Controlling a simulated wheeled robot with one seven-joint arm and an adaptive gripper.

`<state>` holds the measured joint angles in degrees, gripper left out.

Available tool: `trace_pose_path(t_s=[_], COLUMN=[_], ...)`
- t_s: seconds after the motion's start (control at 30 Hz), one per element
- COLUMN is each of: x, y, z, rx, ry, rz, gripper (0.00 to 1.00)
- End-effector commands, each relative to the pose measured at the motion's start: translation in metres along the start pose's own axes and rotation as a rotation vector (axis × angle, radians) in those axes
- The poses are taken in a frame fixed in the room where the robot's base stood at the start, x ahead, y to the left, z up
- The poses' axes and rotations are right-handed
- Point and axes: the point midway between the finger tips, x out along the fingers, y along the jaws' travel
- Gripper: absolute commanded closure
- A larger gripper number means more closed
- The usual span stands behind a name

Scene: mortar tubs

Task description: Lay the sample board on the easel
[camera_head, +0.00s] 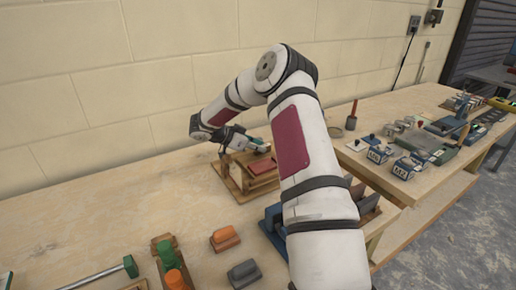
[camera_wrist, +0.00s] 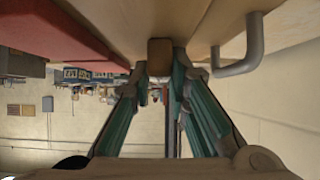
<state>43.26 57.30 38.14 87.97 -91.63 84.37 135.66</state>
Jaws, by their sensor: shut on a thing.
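The easel (camera_head: 233,182) is a wooden stand on the bench near the wall. A reddish slab, which looks like the sample board (camera_head: 261,166), is at the easel; it also shows along the upper left in the wrist view (camera_wrist: 55,35). My gripper (camera_head: 247,146) is over the easel's back part. In the wrist view my teal-sided fingers (camera_wrist: 160,65) are shut on a small brown block (camera_wrist: 160,50), which looks like a grip of the board. Whether the board rests fully on the easel cannot be told; my gripper and forearm hide part of it.
An orange block (camera_head: 224,238) and a grey block (camera_head: 243,272) lie in front of the easel. Green and orange pieces (camera_head: 168,258) stand at the front left. A bent grey rod (camera_wrist: 247,45) is close to the right of my fingers.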

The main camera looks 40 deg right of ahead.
Motion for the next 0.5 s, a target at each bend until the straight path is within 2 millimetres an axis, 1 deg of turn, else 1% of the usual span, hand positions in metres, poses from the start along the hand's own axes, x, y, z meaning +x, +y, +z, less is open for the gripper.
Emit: trace_pose_path(t_s=[0.4, 0.43, 0.5], x=[0.0033, 0.0034, 0.0033], y=[-0.0007, -0.0003, -0.0002], z=[0.0046, 0.005, 0.0048], rx=[0.001, 0.0, 0.001], ry=[0.003, 0.001, 0.001], rz=[-0.001, -0.001, -0.001], gripper=[1.0, 0.77, 0.64])
